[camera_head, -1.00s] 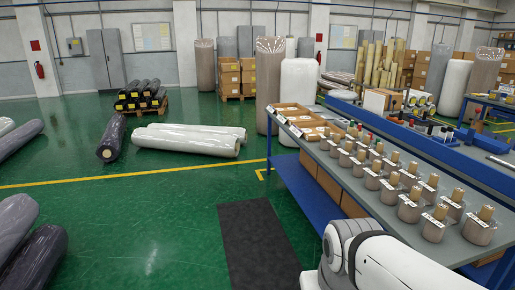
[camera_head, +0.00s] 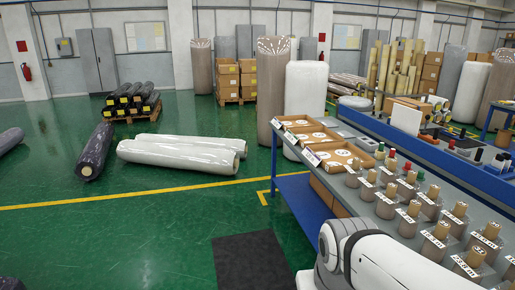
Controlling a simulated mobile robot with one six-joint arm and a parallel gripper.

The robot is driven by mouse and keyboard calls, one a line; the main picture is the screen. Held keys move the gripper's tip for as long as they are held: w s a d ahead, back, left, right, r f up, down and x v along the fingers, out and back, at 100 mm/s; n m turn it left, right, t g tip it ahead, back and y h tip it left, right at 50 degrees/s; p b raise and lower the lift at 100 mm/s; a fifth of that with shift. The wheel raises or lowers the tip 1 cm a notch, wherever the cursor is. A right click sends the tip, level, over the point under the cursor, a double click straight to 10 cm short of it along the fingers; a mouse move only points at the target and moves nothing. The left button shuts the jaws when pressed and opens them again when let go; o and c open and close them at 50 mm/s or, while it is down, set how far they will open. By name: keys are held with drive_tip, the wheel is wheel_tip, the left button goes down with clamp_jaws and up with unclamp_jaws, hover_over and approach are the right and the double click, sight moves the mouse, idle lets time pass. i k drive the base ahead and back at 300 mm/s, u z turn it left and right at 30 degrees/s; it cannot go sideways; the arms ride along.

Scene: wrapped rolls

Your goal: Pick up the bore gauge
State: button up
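I cannot pick out the bore gauge for certain; the small tools on the bench are too small to tell apart. The long workbench (camera_head: 296,200), with a grey top and blue frame, runs from the right edge toward the middle. My gripper is out of the picture; only a white link of my arm shows at the bottom right, in front of the bench.
Several labelled wrapped rolls (camera_head: 437,242) stand in rows on the near bench top, with cardboard trays (camera_head: 340,156) behind. A dark mat (camera_head: 250,262) lies left of the bench. White wrapped rolls (camera_head: 180,156) lie on the green floor, which is mostly clear.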

sight(381, 144)
drive_tip(key=z, duration=0.05)
drive_tip(key=i, duration=1.05)
drive_tip(key=z, duration=0.75)
drive_tip(key=k, duration=0.55)
drive_tip(key=u, duration=0.85)
drive_tip(key=k, duration=0.85)
drive_tip(key=u, duration=0.7)
drive_tip(key=i, duration=1.15)
drive_tip(key=z, duration=0.25)
drive_tip(key=i, duration=1.6)
drive_tip(key=z, duration=0.3)
